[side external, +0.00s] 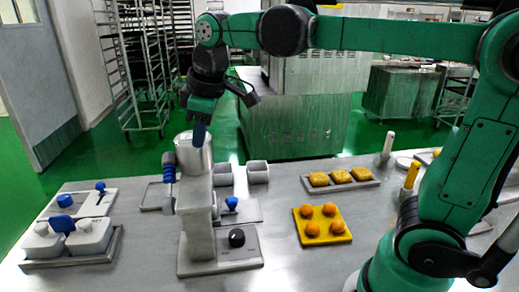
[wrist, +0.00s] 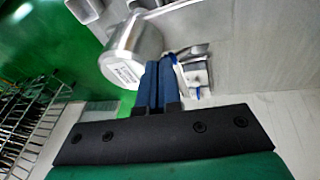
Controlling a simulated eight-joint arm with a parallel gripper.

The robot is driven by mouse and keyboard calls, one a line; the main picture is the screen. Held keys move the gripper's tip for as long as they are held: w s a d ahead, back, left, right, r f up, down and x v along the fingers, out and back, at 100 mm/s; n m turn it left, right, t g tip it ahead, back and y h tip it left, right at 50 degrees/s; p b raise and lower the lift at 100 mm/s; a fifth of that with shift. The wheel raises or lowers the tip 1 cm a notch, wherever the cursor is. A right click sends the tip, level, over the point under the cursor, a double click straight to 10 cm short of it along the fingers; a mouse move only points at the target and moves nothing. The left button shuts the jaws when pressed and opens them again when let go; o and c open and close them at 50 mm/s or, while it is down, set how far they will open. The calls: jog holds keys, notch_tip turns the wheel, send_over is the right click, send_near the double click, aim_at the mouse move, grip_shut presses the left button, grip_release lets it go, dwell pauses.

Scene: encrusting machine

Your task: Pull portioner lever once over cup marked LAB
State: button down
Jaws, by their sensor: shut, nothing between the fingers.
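The portioner (side external: 197,215) is a grey column machine with a silver cylindrical hopper (side external: 194,157) on top. A blue lever grip (side external: 170,168) shows at the hopper's left side. In the wrist view the hopper (wrist: 138,45) is left of the fingers and carries a small white label, too blurred to read. My gripper (side external: 200,140) points down, its blue fingers together and empty, at the hopper's top in the side view; whether it touches cannot be told. The fingers also show in the wrist view (wrist: 159,66). No LAB marking is readable, and the cup under the portioner cannot be made out.
A black knob (side external: 237,238) sits on the machine's base. Two grey containers (side external: 258,172) stand behind it. A tray (side external: 75,260) with white lidded pots is at left. A yellow board (side external: 322,226) with orange balls and a tray (side external: 342,184) of yellow squares are right.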

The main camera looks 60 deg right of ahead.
aim_at(166, 171)
jog(key=w+a+n+g+h, duration=0.1)
jog(key=w+a+n+g, duration=0.3)
jog(key=w+n, duration=0.3)
jog(key=shift+w+r+n, duration=0.2)
jog(key=shift+w+n, duration=0.15)
jog(key=shift+n, duration=0.55)
jog(key=shift+s+d+f, duration=0.1)
jog(key=shift+d+f, duration=0.1)
jog(key=shift+f, duration=1.55)
jog(key=shift+d+f, duration=0.2)
jog(key=shift+f, duration=1.55)
